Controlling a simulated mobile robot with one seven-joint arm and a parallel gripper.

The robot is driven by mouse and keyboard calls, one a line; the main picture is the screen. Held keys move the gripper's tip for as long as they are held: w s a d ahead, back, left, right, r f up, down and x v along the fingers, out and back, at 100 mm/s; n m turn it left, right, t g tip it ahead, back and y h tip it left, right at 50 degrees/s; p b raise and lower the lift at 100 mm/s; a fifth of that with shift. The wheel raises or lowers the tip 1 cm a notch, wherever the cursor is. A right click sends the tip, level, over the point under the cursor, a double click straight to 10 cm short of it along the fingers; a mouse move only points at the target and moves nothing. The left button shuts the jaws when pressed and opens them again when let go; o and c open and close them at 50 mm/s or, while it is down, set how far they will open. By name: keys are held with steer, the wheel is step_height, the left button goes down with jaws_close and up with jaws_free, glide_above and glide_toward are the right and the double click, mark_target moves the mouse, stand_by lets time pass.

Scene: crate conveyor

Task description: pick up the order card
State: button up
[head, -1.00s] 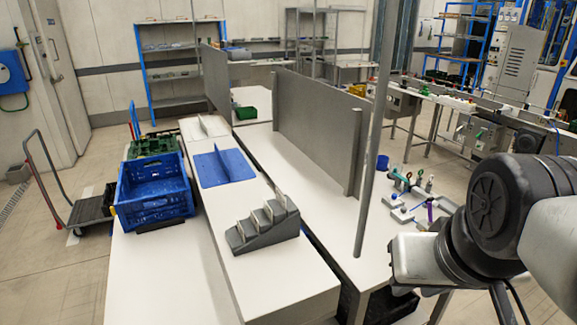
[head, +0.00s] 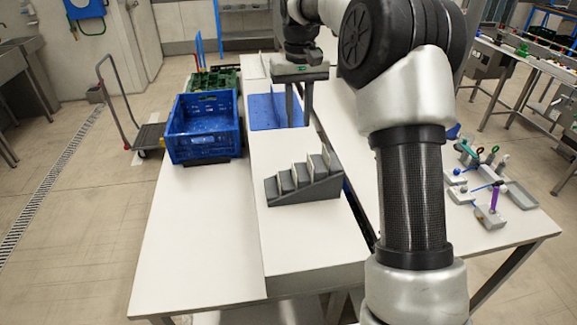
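Several pale cards (head: 326,160) stand upright in the slots of a grey stepped holder (head: 300,193) on the white raised shelf. The frames do not show any writing on them, so I cannot tell which one is the order card. My gripper (head: 298,124) points down beyond the holder, over or near the blue panel (head: 263,112). Its two fingers are apart, with nothing visible between them. It is apart from the cards. My arm covers part of the bench to the right of the holder.
A blue crate (head: 183,148) stands on the bench left of the shelf, with a green crate (head: 213,79) behind it. Small trays with tools (head: 489,216) lie on the right of the bench. The white bench top (head: 205,240) in front is clear.

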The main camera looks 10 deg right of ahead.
glide_above(296, 173)
step_height(296, 173, down, 12)
steer(key=shift+f+p, duration=0.45)
steer(key=shift+f, duration=2.4)
jaws_close()
